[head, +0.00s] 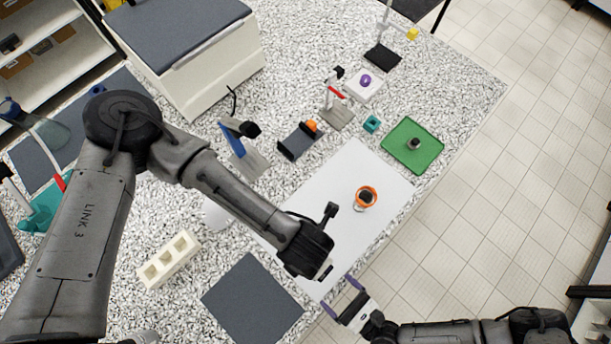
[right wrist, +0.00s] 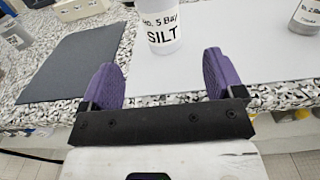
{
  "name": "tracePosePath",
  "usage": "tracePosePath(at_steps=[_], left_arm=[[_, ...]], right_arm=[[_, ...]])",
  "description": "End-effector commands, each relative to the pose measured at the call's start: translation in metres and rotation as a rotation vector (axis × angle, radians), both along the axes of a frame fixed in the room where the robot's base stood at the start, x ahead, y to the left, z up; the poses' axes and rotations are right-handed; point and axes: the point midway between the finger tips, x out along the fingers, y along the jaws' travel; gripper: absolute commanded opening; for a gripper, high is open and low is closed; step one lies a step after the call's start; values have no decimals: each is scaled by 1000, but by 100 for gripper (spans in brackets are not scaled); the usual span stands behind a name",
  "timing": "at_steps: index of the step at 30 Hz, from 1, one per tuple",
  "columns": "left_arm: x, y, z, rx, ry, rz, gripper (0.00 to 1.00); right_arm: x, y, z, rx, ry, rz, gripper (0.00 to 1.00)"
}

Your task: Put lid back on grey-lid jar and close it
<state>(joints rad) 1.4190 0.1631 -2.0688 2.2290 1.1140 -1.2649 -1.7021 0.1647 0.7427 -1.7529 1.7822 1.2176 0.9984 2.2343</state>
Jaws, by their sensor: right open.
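A clear jar (right wrist: 162,25) labelled "No. 5 Bay SILT" stands on the white sheet in the right wrist view. It is just beyond my right fingers, apart from them, and its top is cut off. In the head view my left gripper (head: 322,272) is over that area and mostly hides it; its fingers are unclear. My right gripper (head: 347,301) is open and empty at the sheet's near edge; its purple fingers (right wrist: 163,80) are spread. A small grey cylinder (head: 414,144), perhaps the grey lid or a jar, sits on the green tray (head: 426,163).
An orange-ringed jar (head: 366,196) stands on the white sheet (head: 330,190). A second labelled jar (right wrist: 305,16) shows at the right wrist view's edge. A dark mat (head: 252,302) and cream block (head: 168,260) lie left. Small stands and a white machine (head: 190,80) are further back.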

Motion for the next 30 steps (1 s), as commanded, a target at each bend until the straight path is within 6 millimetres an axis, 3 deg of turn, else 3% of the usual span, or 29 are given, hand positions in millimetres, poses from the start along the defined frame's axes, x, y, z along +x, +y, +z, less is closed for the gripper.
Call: tracePosePath(at_steps=[7,30], left_arm=[[0,0,-4,0,0,0,94],[0,0,-4,0,0,0,94]], right_arm=[[-9,-10,0,0,0,-1,87],[-10,-10,0,0,0,0,87]])
